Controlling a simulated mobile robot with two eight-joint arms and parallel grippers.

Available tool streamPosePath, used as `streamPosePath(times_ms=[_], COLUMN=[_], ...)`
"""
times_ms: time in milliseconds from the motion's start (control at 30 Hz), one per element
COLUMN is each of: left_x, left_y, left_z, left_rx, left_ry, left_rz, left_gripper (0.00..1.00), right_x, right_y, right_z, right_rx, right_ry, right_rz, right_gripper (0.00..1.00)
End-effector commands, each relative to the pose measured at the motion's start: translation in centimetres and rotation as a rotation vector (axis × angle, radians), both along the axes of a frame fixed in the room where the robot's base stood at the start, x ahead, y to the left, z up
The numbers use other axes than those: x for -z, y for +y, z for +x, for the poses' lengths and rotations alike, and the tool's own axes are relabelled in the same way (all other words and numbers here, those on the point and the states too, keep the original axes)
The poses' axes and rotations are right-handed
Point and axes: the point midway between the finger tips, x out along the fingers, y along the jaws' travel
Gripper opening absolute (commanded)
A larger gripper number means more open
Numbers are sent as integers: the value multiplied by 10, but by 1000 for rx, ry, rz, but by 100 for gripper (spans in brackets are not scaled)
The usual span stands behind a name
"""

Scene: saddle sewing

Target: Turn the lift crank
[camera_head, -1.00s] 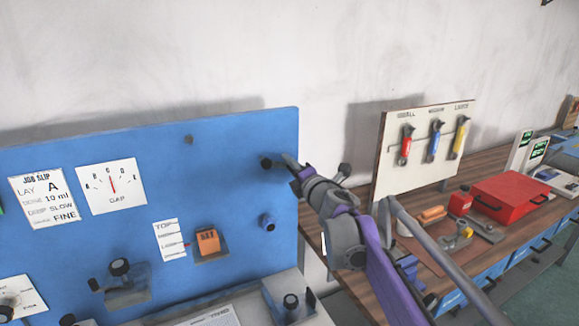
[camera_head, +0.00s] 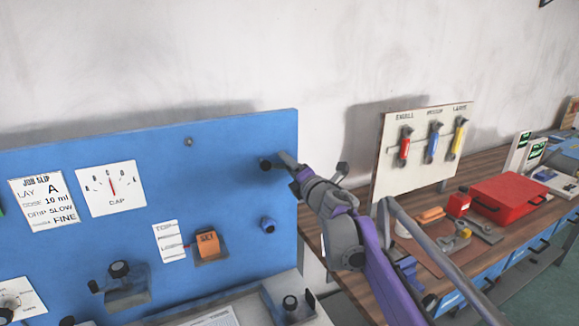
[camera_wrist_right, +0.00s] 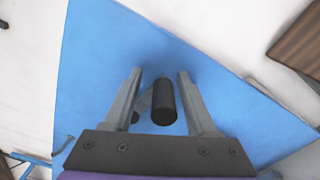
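A dark round handle (camera_head: 265,163) stands out from the upper right of the blue panel (camera_head: 225,145); it appears to be the lift crank's grip, though no label for it is readable. My right gripper (camera_head: 280,161) is at this handle, its fingers pointing towards the panel. In the right wrist view the black cylindrical handle (camera_wrist_right: 163,103) lies between the two spread fingers of my right gripper (camera_wrist_right: 160,98), with gaps visible beside it. The crank's arm is mostly hidden. My left gripper is not in view.
An orange block (camera_head: 208,243), a dial card (camera_head: 112,187) and a job slip (camera_head: 44,199) are on the panel. To the right, a wooden bench (camera_head: 365,270) carries a red box (camera_head: 508,194) and a tool board (camera_head: 385,165).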

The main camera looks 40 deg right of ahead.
Motion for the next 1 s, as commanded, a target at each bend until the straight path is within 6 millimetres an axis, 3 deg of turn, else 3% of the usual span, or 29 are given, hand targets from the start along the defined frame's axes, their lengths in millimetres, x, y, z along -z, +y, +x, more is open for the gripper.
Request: streamPosePath(times_ms=[267, 700, 1000], left_x=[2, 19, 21], left_y=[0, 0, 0], left_z=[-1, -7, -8], left_rx=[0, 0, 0], left_ry=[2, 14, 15], left_rz=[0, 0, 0], left_gripper=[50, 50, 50], right_x=[0, 1, 0], right_y=[1, 20, 25], right_z=[-9, -87, -106], right_rx=[2, 4, 0], right_ry=[0, 1, 0], right_rz=[1, -1, 1], right_gripper=[57, 57, 57])
